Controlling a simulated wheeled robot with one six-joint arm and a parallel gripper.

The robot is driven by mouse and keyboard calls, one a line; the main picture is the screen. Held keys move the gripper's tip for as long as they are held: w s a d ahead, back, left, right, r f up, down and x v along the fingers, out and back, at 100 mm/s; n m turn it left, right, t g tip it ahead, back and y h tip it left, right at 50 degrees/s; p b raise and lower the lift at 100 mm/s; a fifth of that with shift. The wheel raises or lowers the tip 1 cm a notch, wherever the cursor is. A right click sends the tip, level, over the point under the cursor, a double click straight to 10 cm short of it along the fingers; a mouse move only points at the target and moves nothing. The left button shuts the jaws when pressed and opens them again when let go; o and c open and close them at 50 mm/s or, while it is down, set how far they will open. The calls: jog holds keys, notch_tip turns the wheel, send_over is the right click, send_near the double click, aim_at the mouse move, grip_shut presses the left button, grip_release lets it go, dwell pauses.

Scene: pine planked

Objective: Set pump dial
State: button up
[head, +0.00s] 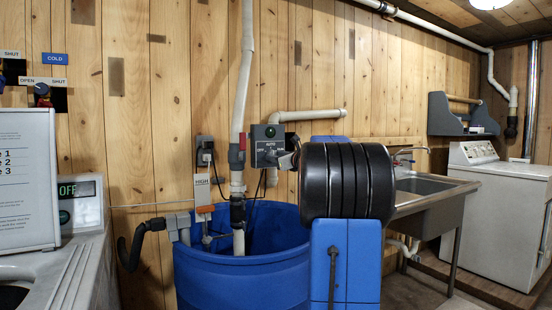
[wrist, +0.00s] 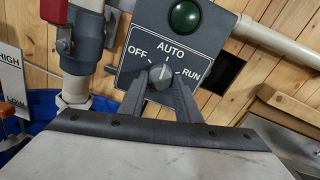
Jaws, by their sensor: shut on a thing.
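The dial's white mark points up, close to the AUTO tick. My gripper (wrist: 162,84) is shut on the dial, one finger on each side. In the head view my gripper (head: 288,160) reaches the box front from the right; the dial is hidden there.
A blue barrel (head: 245,270) stands below the box. A red valve handle (wrist: 64,14) is close left of the box. A HIGH/LOW sign (head: 202,188) hangs at left. A metal sink (head: 430,184) and white washer (head: 500,190) stand right.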

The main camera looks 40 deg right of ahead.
jog(key=shift+r+n+g, duration=0.15)
jog(key=shift+n+g, duration=0.15)
jog(key=shift+n, duration=5.3)
jog(key=o, duration=1.1)
jog(key=shift+c, duration=0.2)
jog(key=f+v, duration=0.1)
jog(key=v, duration=1.6)
jog(key=shift+s+r, duration=0.2)
jog(key=shift+r, duration=0.2)
jog(key=shift+a, duration=0.25)
